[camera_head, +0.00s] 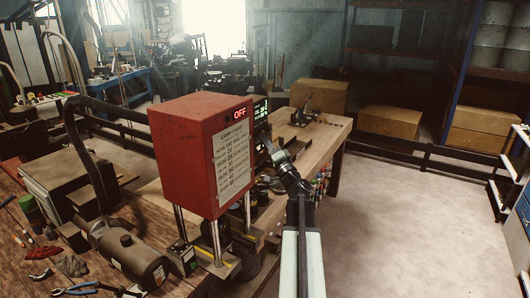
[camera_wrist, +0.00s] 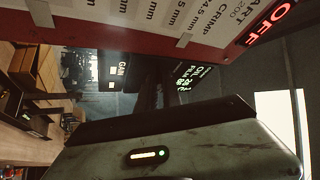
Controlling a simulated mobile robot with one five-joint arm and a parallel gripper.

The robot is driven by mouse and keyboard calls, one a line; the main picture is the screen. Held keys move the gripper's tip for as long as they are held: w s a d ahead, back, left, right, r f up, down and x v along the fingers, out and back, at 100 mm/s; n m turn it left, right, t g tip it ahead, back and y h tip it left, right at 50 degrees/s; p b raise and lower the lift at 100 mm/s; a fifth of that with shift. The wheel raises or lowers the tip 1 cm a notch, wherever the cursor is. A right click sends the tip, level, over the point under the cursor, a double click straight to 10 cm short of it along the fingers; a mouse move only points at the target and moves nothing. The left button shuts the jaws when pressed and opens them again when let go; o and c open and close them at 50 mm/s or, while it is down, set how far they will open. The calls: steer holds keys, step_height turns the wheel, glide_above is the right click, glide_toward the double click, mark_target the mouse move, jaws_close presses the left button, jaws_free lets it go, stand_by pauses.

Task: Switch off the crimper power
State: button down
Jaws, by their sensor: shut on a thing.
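The crimper (camera_head: 182,150) is a red box on metal posts on the wooden bench. A red lit sign reading OFF (camera_head: 240,114) is at its top edge; the sign also shows in the wrist view (camera_wrist: 270,22). A dark control panel with a green-lit display (camera_head: 261,109) is on its right-hand face; the display also shows in the wrist view (camera_wrist: 190,76). My gripper (camera_head: 268,142) is at this face, just below the display. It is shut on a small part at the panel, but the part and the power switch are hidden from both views.
The wooden bench (camera_head: 325,133) continues behind my arm. A grey motor (camera_head: 128,255) and loose hand tools lie on the near left bench. Cardboard boxes (camera_head: 390,122) stand along the back. The floor (camera_head: 385,220) to the right is clear.

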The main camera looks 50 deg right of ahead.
steer(key=shift+w+f+m+t+h+b, duration=0.15)
steer(key=shift+f+m+t+h+b, duration=0.4)
steer(key=shift+b, duration=0.7)
steer(key=shift+m+h+b, duration=0.25)
steer(key=shift+b, duration=0.15)
steer(key=shift+r, duration=0.1)
steer(key=c, duration=1.5)
jaws_free()
